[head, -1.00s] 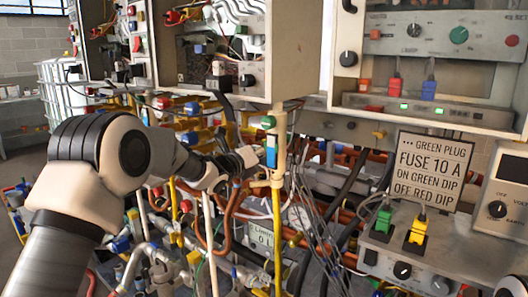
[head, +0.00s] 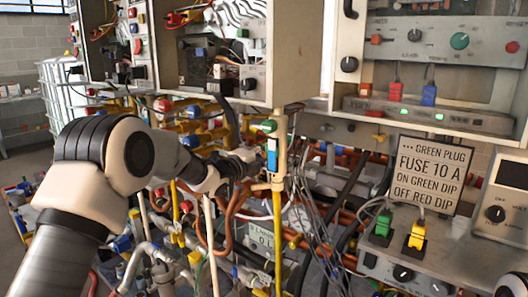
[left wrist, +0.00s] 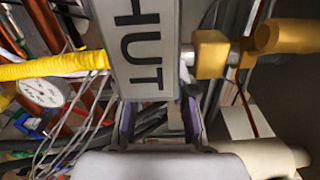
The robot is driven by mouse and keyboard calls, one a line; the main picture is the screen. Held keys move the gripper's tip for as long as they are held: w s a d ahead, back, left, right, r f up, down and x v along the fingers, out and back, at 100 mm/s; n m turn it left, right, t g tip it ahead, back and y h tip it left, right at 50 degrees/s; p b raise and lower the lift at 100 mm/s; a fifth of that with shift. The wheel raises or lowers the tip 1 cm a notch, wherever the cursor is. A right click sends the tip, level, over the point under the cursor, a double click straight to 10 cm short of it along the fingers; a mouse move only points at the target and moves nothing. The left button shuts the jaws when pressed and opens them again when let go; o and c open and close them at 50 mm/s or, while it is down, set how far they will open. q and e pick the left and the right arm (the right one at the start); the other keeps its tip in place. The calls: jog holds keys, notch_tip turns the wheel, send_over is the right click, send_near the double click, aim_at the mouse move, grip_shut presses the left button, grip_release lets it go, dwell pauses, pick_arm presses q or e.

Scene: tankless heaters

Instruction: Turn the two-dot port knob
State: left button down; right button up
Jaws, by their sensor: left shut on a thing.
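My left gripper (head: 252,160) reaches in from the left, at the yellow-cream pipe with the blue and white tag (head: 272,155). In the left wrist view its two purple-lined fingers (left wrist: 158,122) are closed in under a grey sign reading "HUT" (left wrist: 143,42). I cannot make out two dots on any knob. My right gripper is not in view.
A yellow hose (left wrist: 55,66) and a brass fitting (left wrist: 212,54) flank the sign closely. Loose grey cables (head: 308,220) and orange pipes (head: 235,215) crowd the area. A fuse notice (head: 425,174) stands on the grey box at right, by green and yellow plugs (head: 417,235).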

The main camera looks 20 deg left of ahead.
pick_arm(q)
jog(key=n+p, duration=0.2)
jog(key=n, duration=0.3)
jog(key=shift+d+r, duration=0.1)
jog(key=n+p, duration=0.3)
jog(key=n, duration=0.3)
jog(key=shift+r, duration=0.1)
dwell(0.4)
jog(key=c, duration=1.1)
grip_release()
jog(key=shift+o, duration=0.8)
jog(key=shift+w+d, duration=0.15)
jog(key=shift+d, duration=0.05)
jog(key=shift+a, duration=0.15)
